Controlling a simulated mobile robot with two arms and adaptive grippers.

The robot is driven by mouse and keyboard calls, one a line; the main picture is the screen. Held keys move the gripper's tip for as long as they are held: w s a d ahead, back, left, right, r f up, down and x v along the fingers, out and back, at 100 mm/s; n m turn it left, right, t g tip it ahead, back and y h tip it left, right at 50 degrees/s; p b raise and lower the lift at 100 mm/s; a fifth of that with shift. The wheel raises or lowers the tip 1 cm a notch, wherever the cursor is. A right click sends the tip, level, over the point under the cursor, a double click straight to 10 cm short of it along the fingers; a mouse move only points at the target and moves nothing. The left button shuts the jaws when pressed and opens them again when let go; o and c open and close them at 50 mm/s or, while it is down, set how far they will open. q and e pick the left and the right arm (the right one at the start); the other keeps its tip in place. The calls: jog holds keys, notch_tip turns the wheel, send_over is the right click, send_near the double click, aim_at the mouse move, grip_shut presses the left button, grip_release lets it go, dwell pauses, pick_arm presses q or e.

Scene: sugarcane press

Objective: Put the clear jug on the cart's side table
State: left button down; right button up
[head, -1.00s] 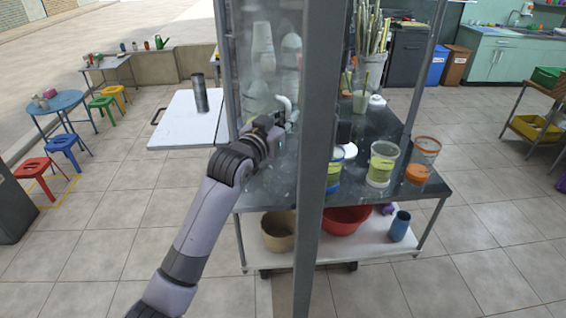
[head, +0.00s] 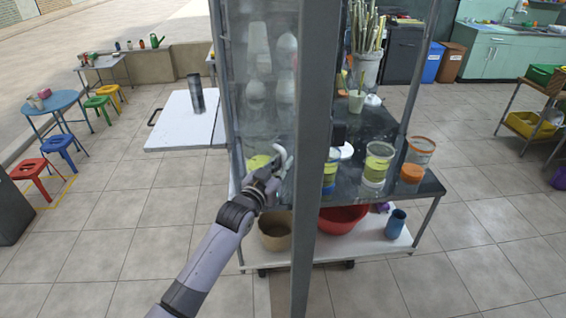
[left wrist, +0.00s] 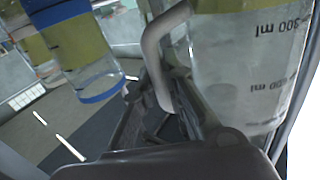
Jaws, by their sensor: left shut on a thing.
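The clear jug (left wrist: 240,65) fills the right of the left wrist view, with ml marks and a yellow-green band near the top. Its pale handle (left wrist: 158,55) runs between my left gripper's fingers (left wrist: 165,115). My left gripper (head: 272,178) is shut on this handle. In the head view, the handle (head: 284,162) and a yellow-green patch of the jug (head: 257,161) show at the cart's near left; the rest is hard to make out. The cart's side table (head: 172,132) is a white flap at the cart's left, bearing a dark metal cylinder (head: 196,93). My right gripper is out of view.
A grey post (head: 317,130) stands beside the gripper, near a clear panel (head: 260,80). Clear tubs with yellow-green bands (head: 376,165) and an orange-lidded tub (head: 413,172) stand on the dark counter (head: 375,122). The side table's front part is bare.

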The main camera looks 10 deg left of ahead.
pick_arm(q)
jog(key=shift+f, duration=0.1)
jog(key=c, duration=1.7)
grip_release()
jog(key=shift+o, duration=0.2)
